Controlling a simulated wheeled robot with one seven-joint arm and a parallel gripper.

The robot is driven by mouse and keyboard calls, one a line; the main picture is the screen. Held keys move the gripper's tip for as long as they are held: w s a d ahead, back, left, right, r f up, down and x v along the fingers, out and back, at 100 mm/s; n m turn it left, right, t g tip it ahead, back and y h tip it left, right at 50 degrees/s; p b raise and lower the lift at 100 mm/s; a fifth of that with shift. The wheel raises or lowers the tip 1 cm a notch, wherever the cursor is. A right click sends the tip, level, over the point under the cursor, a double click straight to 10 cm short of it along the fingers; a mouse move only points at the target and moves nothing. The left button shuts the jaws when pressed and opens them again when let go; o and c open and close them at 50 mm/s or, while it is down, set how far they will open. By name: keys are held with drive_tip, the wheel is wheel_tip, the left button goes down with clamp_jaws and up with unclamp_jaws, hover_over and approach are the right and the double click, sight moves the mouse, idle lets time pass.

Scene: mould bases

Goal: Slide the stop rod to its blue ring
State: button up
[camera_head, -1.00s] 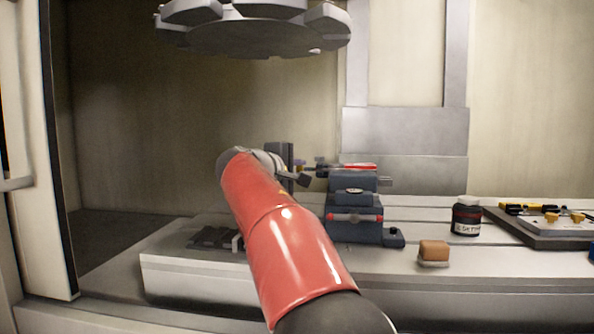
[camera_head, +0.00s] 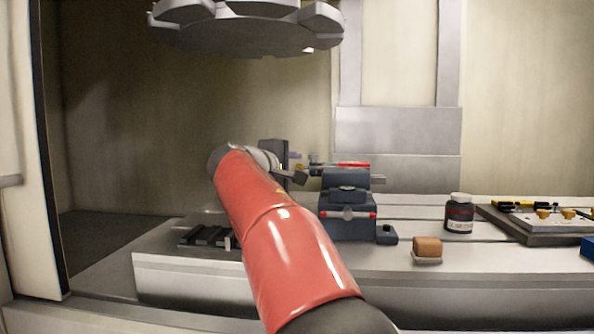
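A dark blue-grey vise (camera_head: 346,215) stands on the machine table, with a red strip (camera_head: 352,165) along its top. A thin grey rod (camera_head: 374,178) sticks out to the right near the vise's top; it may be the stop rod. A small bluish-purple spot (camera_head: 314,157) shows left of the red strip, too small to tell whether it is the blue ring. My gripper (camera_head: 298,177) is at the vise's upper left, mostly hidden behind my red arm. Its dark parts are near the vise's left side; contact and finger opening cannot be told.
A dark bottle (camera_head: 459,214) and an orange-brown brush (camera_head: 427,248) stand right of the vise. A tray (camera_head: 535,227) with yellow-and-black tools is at the far right. A dark slotted block (camera_head: 205,236) lies left of my arm. A grey tool carousel (camera_head: 245,25) hangs above.

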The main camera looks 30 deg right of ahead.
drive_tip(key=v, duration=0.6)
drive_tip(key=shift+b, duration=0.35)
